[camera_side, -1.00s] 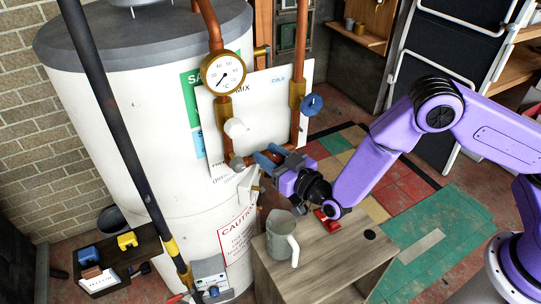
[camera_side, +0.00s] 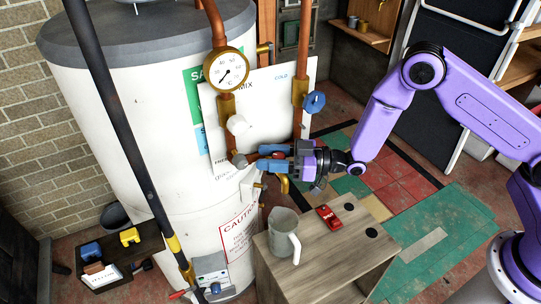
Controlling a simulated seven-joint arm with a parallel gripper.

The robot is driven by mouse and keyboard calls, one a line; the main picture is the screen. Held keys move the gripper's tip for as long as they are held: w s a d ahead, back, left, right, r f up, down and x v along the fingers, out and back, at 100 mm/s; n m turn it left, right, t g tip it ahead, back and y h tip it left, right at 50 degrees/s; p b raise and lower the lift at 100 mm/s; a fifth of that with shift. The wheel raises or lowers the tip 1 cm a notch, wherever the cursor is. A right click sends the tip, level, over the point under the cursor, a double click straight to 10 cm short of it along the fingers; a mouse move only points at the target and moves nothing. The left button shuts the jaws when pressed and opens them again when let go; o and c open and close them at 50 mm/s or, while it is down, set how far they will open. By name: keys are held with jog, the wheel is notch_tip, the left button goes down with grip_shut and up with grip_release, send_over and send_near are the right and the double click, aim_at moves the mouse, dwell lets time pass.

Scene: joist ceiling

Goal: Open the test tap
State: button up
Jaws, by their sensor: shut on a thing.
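The copper pipework of a mixing valve runs in front of a white board (camera_side: 262,105) on the tank. A curved brass spout (camera_side: 284,184), which looks like the test tap's outlet, hangs below the pipe. My gripper (camera_side: 268,158) comes in level from the right at the pipe, its blue fingers one above the other. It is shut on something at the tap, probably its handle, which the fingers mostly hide. No water shows at the spout. A grey jug (camera_side: 284,236) stands on the wooden bench below.
A red device (camera_side: 328,217) lies on the bench (camera_side: 340,256). A black sloping pole (camera_side: 120,130) stands in front of the tank (camera_side: 110,120).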

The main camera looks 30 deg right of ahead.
jog(key=shift+s+n+g+y, duration=0.1)
jog(key=shift+n+g+y, duration=0.65)
jog(key=shift+g, duration=0.35)
jog(key=shift+n+g, duration=0.25)
jog(key=shift+g, duration=0.05)
jog(key=o, duration=1)
jog(key=shift+a, duration=0.1)
jog(key=shift+c, duration=0.2)
jog(key=v, duration=1.7)
jog(key=shift+s, duration=0.25)
